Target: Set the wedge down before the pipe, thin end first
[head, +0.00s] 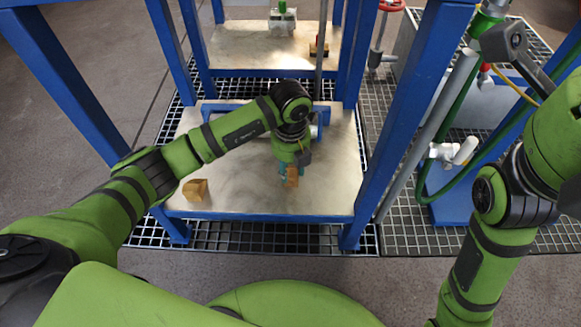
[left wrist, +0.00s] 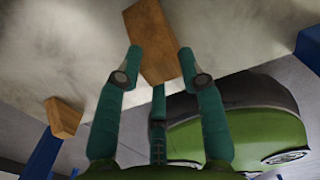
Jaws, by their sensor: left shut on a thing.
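My left gripper (head: 290,168) is low over the front part of a metal-topped platform (head: 240,185) in the head view. It is shut on a brown wooden wedge (head: 292,180), small and partly hidden by the fingers. In the left wrist view the wedge (left wrist: 150,42) lies between the fingertips (left wrist: 158,68) and extends beyond them, tilted; its taper is not clear. I cannot tell whether it touches the platform. Behind the gripper, a blue structure (head: 222,107) on the platform is partly hidden by my arm; I cannot tell which part is the pipe. My right gripper is out of view.
Another wooden block (head: 195,190) lies at the platform's front left corner; it also shows in the left wrist view (left wrist: 64,118). Blue posts (head: 398,110) rise beside the platform. A second platform (head: 250,45) stands behind. Pipes and a green hose (head: 438,190) are at the right.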

